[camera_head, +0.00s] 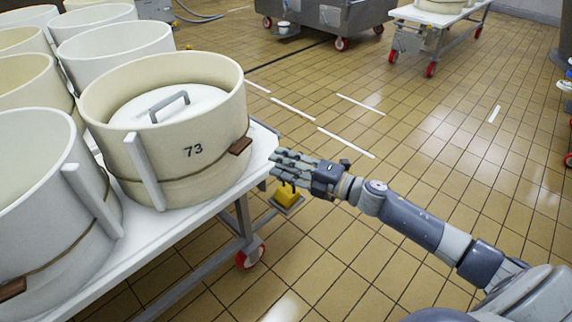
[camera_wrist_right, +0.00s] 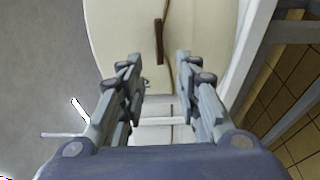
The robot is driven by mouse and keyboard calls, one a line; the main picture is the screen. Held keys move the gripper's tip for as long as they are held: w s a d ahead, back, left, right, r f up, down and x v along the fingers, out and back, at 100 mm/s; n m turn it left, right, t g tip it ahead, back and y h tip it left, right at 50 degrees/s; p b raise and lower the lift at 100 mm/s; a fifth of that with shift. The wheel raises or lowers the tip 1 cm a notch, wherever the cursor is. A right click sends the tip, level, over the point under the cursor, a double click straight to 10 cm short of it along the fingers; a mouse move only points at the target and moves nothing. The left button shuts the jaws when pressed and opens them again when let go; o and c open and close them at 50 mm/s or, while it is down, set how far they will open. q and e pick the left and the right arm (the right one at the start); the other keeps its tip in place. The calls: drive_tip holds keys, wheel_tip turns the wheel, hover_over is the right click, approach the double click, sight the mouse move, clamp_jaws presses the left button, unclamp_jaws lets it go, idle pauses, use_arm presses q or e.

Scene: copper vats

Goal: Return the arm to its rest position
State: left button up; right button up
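My right gripper (camera_head: 283,168) reaches in from the lower right in the head view. Its fingers point left toward the table's corner, beside the cream mould marked 73 (camera_head: 205,172). In the right wrist view the two fingers of my right gripper (camera_wrist_right: 158,85) stand apart with nothing between them. The mould's cream wall (camera_wrist_right: 125,35) with a brown block (camera_wrist_right: 158,40) shows beyond the fingertips. My left gripper is in neither view.
Several round moulds crowd the white table (camera_head: 190,222) at the left. A yellow object (camera_head: 287,195) shows below my right gripper. A grey vat cart (camera_head: 325,18) and a second white table (camera_head: 440,15) stand at the back. The tiled floor between is open.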

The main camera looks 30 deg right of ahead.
drive_tip(key=shift+s+d, duration=0.25)
drive_tip(key=shift+s, duration=0.1)
idle(0.3)
